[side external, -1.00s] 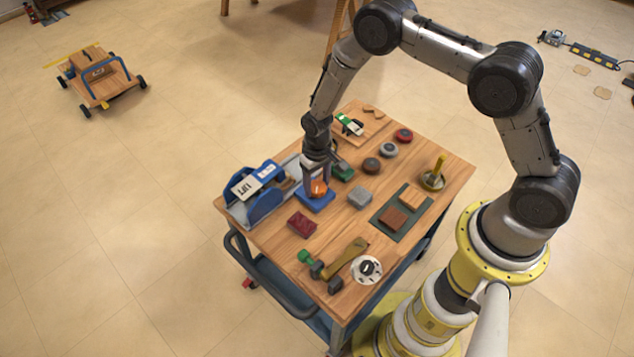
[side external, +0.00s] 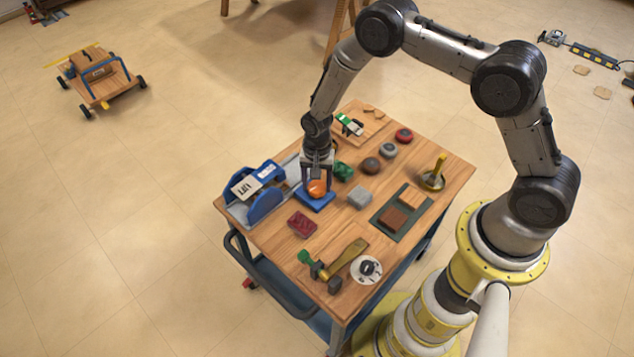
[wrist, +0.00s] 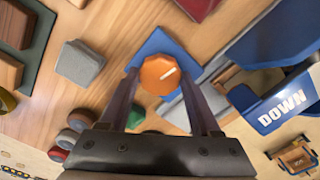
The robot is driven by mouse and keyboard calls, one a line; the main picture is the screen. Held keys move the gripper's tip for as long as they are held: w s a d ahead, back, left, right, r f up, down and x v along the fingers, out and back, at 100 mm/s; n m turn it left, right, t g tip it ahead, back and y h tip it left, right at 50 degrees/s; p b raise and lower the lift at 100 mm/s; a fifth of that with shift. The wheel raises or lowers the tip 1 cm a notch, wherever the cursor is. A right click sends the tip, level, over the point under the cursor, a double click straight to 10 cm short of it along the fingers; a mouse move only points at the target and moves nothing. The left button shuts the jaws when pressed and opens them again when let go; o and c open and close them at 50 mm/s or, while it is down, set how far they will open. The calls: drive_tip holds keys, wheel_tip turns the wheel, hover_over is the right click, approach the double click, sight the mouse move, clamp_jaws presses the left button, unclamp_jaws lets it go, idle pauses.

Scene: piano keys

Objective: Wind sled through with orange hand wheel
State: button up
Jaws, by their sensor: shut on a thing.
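The orange hand wheel (side external: 317,188) is a faceted knob with a white mark, on a square blue base (side external: 313,203) on the cart top. My gripper (side external: 318,186) points down and is shut on the wheel. In the wrist view the wheel (wrist: 160,75) lies between the two fingertips, its white mark pointing up and right. The blue unit (side external: 266,204) beside it has lettered plates and sits at a grey rail or channel (side external: 237,208). I cannot tell which part is the sled. The wrist view shows a plate reading "DOWN" (wrist: 283,106).
A dark red block (side external: 302,224), a grey block (side external: 360,197) and a green piece (side external: 343,171) lie close around the wheel. A hammer (side external: 347,259), a white disc (side external: 366,269) and a dark mat (side external: 402,212) with wood blocks occupy the near side. Bare wood shows between them.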

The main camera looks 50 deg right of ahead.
sight(317, 186)
drive_tip(key=shift+m, duration=0.5)
drive_tip(key=o, duration=1.4)
drive_tip(key=shift+r, duration=0.15)
wheel_tip(317, 186, up, 14)
drive_tip(key=shift+f, duration=0.2)
